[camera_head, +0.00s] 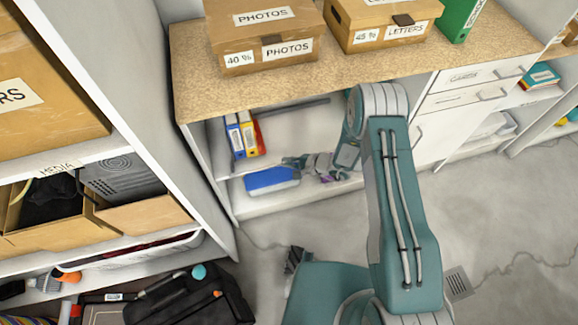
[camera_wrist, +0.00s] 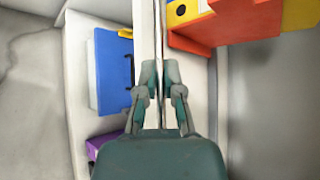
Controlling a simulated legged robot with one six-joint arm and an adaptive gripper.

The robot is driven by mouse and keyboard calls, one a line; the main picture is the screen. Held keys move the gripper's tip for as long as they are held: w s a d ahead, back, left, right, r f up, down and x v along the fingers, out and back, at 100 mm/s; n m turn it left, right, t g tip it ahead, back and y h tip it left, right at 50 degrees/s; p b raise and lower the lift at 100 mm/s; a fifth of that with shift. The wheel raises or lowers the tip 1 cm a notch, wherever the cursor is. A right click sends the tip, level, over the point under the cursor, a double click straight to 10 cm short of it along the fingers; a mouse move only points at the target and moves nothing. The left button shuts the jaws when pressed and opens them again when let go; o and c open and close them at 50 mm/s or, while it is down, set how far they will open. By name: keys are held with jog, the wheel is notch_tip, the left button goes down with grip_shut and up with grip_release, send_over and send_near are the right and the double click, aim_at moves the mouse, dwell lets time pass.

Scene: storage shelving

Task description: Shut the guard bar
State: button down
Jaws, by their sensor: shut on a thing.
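A thin grey bar, seemingly the guard bar (camera_wrist: 160,35), runs up the wrist view alongside the white shelf board. My gripper (camera_wrist: 158,78) has its two fingers on either side of this bar and is shut on it. In the head view, my gripper (camera_head: 290,162) reaches left into the low open cabinet, at the front of its middle shelf. There the bar is too small to make out apart from the fingers, so its full length and angle cannot be told.
Yellow and blue binders (camera_head: 241,134) stand on the middle shelf, left of my gripper. A blue box (camera_head: 271,180) lies below. The wooden countertop (camera_head: 200,92) holds cardboard boxes overhead. A dark bag (camera_head: 190,300) is on the floor at left; floor at right is mostly clear.

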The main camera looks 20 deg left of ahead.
jog(key=shift+w+a+r+m+g+h, duration=0.2)
jog(key=shift+w+a+m+g+h, duration=0.15)
jog(key=shift+w+m+g+h, duration=0.3)
jog(key=shift+w+a+r+m+g+h, duration=0.15)
jog(key=shift+w+a+m+g+h, duration=0.25)
jog(key=shift+m+g+h, duration=0.4)
jog(key=shift+w+a+r+m+g+h, duration=0.2)
jog(key=shift+w+a+m+g+h, duration=0.15)
jog(key=shift+w+g+h, duration=0.35)
jog(key=shift+s, duration=0.1)
jog(key=c, duration=0.8)
grip_release()
jog(key=shift+a, duration=0.1)
jog(key=shift+o, duration=0.2)
jog(key=shift+r, duration=0.1)
jog(key=v, duration=1.1)
jog(key=shift+w+d, duration=0.4)
jog(key=shift+d+g, duration=0.1)
jog(key=shift+g, duration=0.15)
